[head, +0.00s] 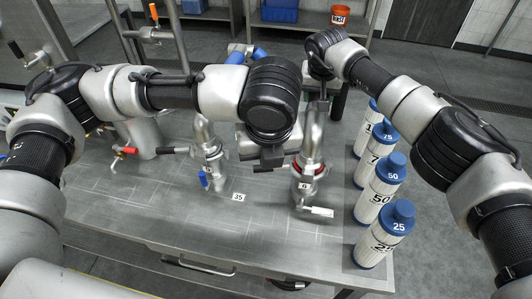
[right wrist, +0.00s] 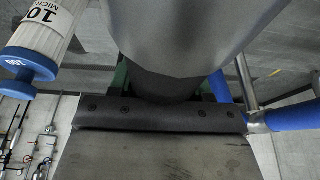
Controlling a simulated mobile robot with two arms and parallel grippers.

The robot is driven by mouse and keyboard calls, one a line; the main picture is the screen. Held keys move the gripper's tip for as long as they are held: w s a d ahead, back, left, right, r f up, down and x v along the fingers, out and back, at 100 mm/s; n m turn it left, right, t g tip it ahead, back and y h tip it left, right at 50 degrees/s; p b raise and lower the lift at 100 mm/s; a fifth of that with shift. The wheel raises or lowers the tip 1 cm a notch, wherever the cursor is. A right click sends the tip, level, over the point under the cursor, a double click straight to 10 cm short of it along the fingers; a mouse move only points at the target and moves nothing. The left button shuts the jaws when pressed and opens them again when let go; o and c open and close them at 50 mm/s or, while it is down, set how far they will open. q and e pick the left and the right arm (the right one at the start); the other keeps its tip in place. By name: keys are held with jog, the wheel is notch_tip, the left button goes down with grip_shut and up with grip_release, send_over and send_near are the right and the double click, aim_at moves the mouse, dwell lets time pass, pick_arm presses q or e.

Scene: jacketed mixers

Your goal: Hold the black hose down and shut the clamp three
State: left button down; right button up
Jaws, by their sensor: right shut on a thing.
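A bent metal pipe (head: 313,135) rises from the bench, with a red-edged clamp (head: 305,170) tagged 6 near its foot and a pale handle (head: 318,212) in front. I cannot read any clamp as three. My left gripper (head: 270,160) points down just left of this pipe; its jaw opening is hidden. My right gripper (head: 318,85) is above the pipe, mostly hidden by my arms, and shut. In the right wrist view, a dark rounded piece (right wrist: 165,86) shows below a large grey curved body. It may be the black hose; I cannot tell.
Blue-capped filter cartridges (head: 380,190) stand in a row along the bench's right side. The front of the metal bench (head: 190,225) is clear.

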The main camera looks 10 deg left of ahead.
jog(key=o, duration=0.9)
jog(key=shift+s+r, duration=0.1)
jog(key=shift+s, duration=0.1)
jog(key=shift+w, duration=0.1)
jog(key=shift+r, duration=0.2)
jog(key=shift+r+p, duration=1.65)
jog(key=shift+r, duration=1.65)
